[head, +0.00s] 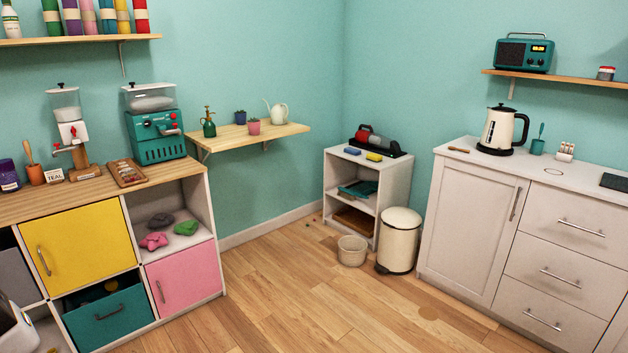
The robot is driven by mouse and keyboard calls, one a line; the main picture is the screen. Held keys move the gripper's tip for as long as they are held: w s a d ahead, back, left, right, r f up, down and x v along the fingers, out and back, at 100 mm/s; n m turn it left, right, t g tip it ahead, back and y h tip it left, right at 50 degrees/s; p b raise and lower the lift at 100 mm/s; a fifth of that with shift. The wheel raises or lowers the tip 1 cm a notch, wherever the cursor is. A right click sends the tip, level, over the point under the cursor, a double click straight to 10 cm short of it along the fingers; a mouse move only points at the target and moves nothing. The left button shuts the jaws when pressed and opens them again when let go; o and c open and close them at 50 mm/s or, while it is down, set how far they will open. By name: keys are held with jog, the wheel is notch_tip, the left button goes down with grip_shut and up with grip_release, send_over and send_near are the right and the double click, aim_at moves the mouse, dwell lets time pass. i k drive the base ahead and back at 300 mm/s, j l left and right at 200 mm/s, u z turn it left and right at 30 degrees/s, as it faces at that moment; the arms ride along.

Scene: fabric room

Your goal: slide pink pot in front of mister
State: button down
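The mister (208,124), a dark green bottle with a brass-coloured spray head, stands upright near the shelf's left end. The pink pot is to the right of the mister, with bare shelf between them. My gripper is not in the head view.
A teal machine (157,133) on the cabinet is close to the shelf's left end. The floor (290,300) below is mostly clear.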

aim_at(254, 124)
jog(key=i, duration=2.55)
jog(key=i+u, duration=0.2)
jog(key=i, duration=0.35)
jog(key=i+l+u, duration=0.15)
jog(key=i, duration=0.4)
